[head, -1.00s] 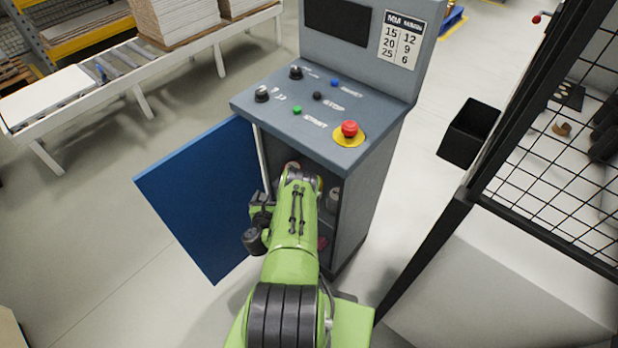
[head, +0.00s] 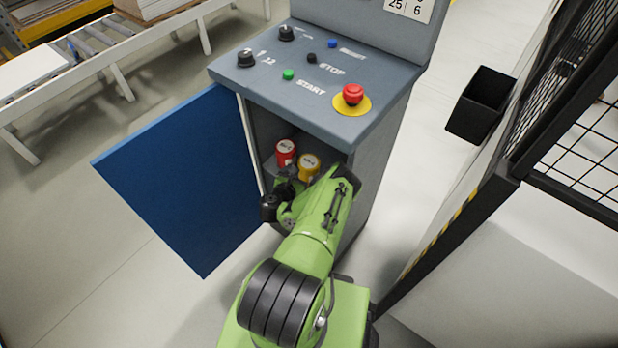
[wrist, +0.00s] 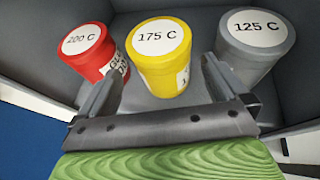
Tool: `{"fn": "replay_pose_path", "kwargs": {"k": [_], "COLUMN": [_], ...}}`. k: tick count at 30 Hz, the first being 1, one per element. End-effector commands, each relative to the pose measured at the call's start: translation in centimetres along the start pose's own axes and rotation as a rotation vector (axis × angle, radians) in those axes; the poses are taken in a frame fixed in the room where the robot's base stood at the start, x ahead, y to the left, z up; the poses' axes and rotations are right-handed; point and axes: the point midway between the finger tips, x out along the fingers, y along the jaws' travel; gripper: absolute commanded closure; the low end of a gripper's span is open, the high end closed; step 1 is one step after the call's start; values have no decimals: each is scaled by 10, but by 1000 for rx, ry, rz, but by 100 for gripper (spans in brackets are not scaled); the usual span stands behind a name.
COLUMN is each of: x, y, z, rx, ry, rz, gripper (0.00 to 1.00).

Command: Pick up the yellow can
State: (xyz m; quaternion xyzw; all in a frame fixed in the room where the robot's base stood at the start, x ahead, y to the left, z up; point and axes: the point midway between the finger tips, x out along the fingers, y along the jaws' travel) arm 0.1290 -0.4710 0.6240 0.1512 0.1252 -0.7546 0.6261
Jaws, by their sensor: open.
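The yellow can (wrist: 165,72), its white lid label reading "175 C", stands upright on the cabinet shelf, in the middle of three cans in the wrist view. In the head view the yellow can (head: 308,165) shows inside the open cabinet, right of the red can. My gripper (wrist: 158,85) is open, with one finger at the left and one at the right of the yellow can. The can appears to stand between or just beyond the fingertips; I cannot tell the exact depth. In the head view my gripper is mostly hidden by my arm.
A red can (wrist: 92,52) marked "200 C" stands close left of the yellow can, and a grey can (wrist: 252,45) marked "125 C" close right. The blue cabinet door (head: 185,180) is open at left. The control panel (head: 320,75) overhangs the opening.

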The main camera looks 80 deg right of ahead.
Motion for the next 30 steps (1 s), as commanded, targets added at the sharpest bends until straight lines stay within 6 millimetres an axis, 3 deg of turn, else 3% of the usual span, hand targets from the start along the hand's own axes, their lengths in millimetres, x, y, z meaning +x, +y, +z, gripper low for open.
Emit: {"fn": "replay_pose_path", "kwargs": {"k": [15, 23, 30], "x": [58, 60, 60], "y": [-3, -3, -2], "z": [2, 6, 6], "rx": [2, -2, -2], "ry": [-1, -2, -2], "rz": [0, 2, 2], "gripper": [0, 0, 35]}}
